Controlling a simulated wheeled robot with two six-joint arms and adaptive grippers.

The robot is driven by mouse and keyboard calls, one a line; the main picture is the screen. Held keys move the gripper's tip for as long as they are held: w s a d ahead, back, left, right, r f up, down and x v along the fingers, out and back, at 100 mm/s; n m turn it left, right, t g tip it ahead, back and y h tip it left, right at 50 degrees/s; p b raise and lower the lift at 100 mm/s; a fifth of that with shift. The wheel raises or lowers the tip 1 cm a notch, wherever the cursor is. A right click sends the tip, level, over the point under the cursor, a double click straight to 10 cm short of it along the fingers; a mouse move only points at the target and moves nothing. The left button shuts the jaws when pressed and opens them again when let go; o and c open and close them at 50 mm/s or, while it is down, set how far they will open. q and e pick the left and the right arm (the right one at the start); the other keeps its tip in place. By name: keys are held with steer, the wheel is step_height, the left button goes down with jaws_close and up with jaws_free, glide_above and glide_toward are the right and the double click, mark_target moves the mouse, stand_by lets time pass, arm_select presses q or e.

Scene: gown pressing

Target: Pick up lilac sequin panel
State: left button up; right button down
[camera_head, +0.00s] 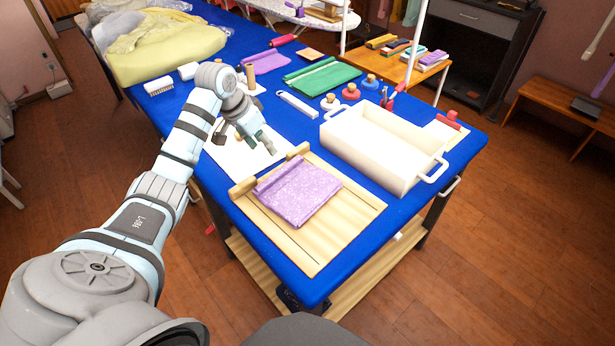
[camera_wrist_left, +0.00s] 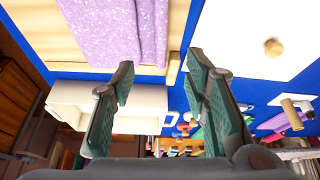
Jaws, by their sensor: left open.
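The lilac sequin panel (camera_head: 298,193) is a speckled purple sheet lying on a wooden board (camera_head: 318,247) near the front of the blue table. One edge of it looks rolled or folded. It also shows at the top of the left wrist view (camera_wrist_left: 125,28). My left gripper (camera_head: 258,145) is beside the far left corner of the board, over a white sheet, and apart from the panel. In the left wrist view its two fingers (camera_wrist_left: 162,85) are spread with nothing between them. My right gripper is not in view.
A white tray with handles (camera_head: 375,170) stands right of the board. A green folded cloth (camera_head: 322,80) and a second purple cloth (camera_head: 265,61) lie farther back. Small spools (camera_head: 370,81) and a white ruler-like strip (camera_head: 297,105) lie behind the tray. Yellow fabric (camera_head: 165,50) is piled at the back left.

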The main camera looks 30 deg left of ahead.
mark_target(279, 171)
arm_select(q)
steer(key=x, duration=0.2)
steer(key=b+x, duration=0.1)
steer(key=x, duration=0.5)
steer(key=shift+s+d+f+b, duration=0.1)
steer(key=shift+s+d+b, duration=0.2)
steer(key=shift+s+b, duration=0.05)
steer(key=x, duration=0.2)
steer(key=b+x, duration=0.1)
steer(key=x, duration=0.2)
steer(key=shift+a+f+b, duration=0.35)
steer(key=shift+a+f, duration=0.05)
steer(key=shift+r, duration=0.1)
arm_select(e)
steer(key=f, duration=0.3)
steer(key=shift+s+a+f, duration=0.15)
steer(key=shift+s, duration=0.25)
arm_select(q)
jaws_close()
